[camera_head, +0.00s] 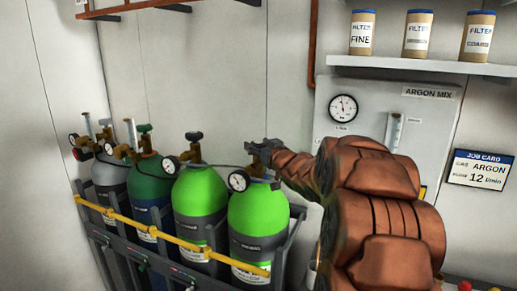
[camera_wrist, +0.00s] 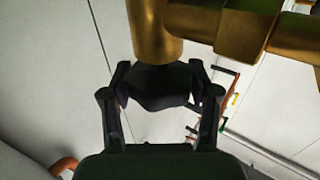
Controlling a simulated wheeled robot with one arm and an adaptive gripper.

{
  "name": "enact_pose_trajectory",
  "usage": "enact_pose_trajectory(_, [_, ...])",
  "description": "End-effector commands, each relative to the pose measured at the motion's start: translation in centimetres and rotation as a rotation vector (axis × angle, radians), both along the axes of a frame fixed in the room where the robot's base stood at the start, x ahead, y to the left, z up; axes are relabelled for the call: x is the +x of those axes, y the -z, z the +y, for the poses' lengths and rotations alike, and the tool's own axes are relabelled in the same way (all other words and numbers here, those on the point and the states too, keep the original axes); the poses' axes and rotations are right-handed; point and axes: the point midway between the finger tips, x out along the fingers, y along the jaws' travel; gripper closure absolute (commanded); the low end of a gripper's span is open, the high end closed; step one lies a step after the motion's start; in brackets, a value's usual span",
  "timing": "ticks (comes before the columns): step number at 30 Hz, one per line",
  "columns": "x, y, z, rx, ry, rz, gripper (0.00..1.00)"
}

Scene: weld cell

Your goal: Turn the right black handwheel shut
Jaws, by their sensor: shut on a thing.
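The right black handwheel (camera_wrist: 162,88) sits on a brass valve (camera_wrist: 153,30) and shows between my two fingers in the wrist view. My gripper (camera_head: 264,150) is shut on it at the top of the rightmost bright green cylinder (camera_head: 256,220). In the head view my gripper and brown-sleeved arm hide most of this handwheel. A second black handwheel (camera_head: 194,136) stands on the bright green cylinder (camera_head: 199,205) to the left, clear of my gripper. I cannot tell how far the gripped wheel is turned.
A dark green cylinder (camera_head: 150,182) and a grey cylinder (camera_head: 107,178) stand further left behind a yellow rail (camera_head: 165,236). A round gauge (camera_head: 238,181) sits close to my gripper. Behind my arm is a grey argon mix panel (camera_head: 365,92), with a shelf (camera_head: 420,66) above.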

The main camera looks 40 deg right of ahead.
Motion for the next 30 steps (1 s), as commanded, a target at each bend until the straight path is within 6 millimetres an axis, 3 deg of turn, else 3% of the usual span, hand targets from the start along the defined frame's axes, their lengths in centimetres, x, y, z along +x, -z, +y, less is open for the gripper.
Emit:
enact_pose_trajectory(15, [-0.01,0.10,0.04,-0.002,0.134,-0.008,0.74])
enact_pose_trajectory(29, [-0.08,-0.17,-0.01,0.002,0.151,-0.005,0.74])
enact_pose_trajectory(30, [-0.08,-0.17,-0.01,0.002,0.151,-0.005,0.38])
